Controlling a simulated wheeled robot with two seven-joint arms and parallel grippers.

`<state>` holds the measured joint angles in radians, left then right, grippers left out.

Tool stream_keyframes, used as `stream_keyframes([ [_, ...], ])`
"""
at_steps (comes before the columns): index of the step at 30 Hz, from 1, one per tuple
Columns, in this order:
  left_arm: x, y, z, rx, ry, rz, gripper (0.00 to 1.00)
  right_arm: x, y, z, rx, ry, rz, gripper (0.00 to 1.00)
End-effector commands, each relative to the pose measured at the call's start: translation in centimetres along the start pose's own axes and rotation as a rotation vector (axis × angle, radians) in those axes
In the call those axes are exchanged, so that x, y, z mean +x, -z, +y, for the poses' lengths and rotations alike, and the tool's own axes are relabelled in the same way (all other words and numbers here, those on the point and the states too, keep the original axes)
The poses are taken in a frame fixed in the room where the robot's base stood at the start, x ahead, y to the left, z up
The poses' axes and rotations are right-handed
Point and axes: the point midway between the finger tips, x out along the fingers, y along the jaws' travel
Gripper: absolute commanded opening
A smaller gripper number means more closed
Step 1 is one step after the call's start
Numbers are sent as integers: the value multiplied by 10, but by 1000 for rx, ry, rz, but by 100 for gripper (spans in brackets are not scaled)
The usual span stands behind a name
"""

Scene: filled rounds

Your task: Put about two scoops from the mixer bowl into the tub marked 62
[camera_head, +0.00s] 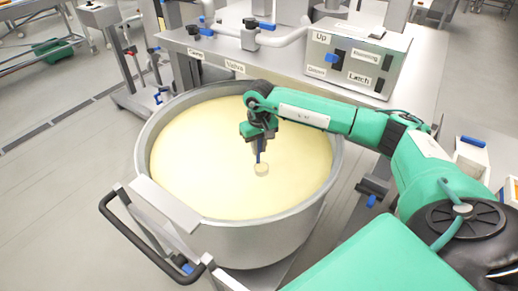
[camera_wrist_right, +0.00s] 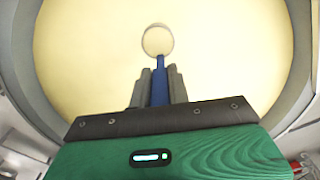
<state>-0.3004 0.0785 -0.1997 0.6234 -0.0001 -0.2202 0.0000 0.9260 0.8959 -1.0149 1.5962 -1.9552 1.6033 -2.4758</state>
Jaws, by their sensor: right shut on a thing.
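The mixer bowl (camera_head: 236,232) is a large round metal vessel filled with a smooth pale yellow mass (camera_head: 205,150). My right gripper (camera_head: 259,140) is over the middle of the bowl, shut on the blue handle of a scoop (camera_head: 261,168). The scoop points down, with its round head at the yellow surface. In the right wrist view the blue handle (camera_wrist_right: 159,85) sits between the two grey fingers, and the round scoop head (camera_wrist_right: 157,40) looks pale like the mass. I cannot tell how full it is. No tub marked 62 is in view. My left gripper is not in view.
A metal machine with a labelled control box (camera_head: 355,58) stands behind the bowl. A black push handle (camera_head: 150,240) juts out at the bowl's front left. A white container with a blue part (camera_head: 471,158) stands at the right. Open floor (camera_head: 60,180) lies to the left.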

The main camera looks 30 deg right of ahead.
Motion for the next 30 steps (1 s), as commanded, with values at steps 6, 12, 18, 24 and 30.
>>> stream_keyframes([
  [6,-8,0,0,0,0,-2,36,-18,0,0,0,-1,1,0],
  [12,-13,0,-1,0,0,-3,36,-32,0,0,0,0,1,0],
  [18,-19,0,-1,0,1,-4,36,-46,0,0,0,0,1,0],
  [24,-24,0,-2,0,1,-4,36,-60,0,0,0,0,2,0],
  [30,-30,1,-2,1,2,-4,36,-74,0,0,0,1,1,0],
])
